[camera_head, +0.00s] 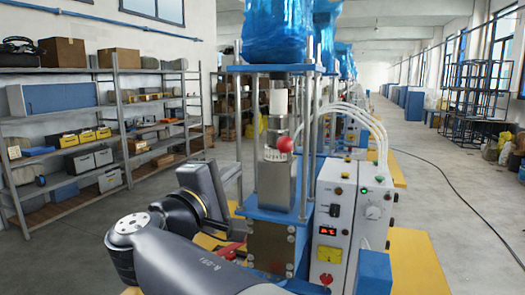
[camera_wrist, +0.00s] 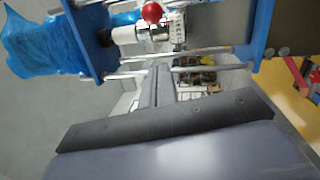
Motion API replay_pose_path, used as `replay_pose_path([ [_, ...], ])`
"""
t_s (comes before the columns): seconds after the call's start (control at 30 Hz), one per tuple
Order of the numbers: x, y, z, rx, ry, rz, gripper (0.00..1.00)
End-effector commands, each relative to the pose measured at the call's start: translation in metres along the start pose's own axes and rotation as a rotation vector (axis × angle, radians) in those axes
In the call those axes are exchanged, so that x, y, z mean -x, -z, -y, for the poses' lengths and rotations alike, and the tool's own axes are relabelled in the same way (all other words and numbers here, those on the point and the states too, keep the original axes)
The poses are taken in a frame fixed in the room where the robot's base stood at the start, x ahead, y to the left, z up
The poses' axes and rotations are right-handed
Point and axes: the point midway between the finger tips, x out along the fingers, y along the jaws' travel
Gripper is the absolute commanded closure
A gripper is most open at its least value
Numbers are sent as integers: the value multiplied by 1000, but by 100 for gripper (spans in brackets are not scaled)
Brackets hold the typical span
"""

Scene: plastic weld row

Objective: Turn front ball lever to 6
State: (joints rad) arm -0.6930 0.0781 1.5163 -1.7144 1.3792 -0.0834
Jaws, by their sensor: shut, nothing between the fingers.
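The front ball lever's red ball (camera_head: 285,144) sits on the front of the press, beside a small numbered plate (camera_head: 273,155). The figures are too small to read surely, so I cannot tell which number the lever is at. In the wrist view the red ball (camera_wrist: 152,12) is at the top edge, and the plate (camera_wrist: 180,30) is just right of it. My gripper (camera_wrist: 160,72) is shut and empty, its fingers together, below the ball in that picture and apart from it. In the head view my wrist is left of the press; the fingertips cannot be made out there.
Metal posts (camera_head: 306,140) and a blue plate (camera_head: 270,213) frame the press. A blue bag (camera_head: 273,35) covers its top. A white control box (camera_head: 345,215) with hoses stands to the right. A red handle (camera_head: 230,250) is low by my arm. Shelves (camera_head: 120,130) stand at left.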

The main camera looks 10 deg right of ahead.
Motion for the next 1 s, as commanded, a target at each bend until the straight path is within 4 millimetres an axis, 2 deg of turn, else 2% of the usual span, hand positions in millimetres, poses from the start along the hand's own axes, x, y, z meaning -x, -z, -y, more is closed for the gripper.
replay_pose_path([
  [0.4,-79,-1,-3,5,2,3,100],
  [0.63,-98,-23,-2,3,1,1,100],
  [1.0,-102,-28,0,3,0,-2,100],
])
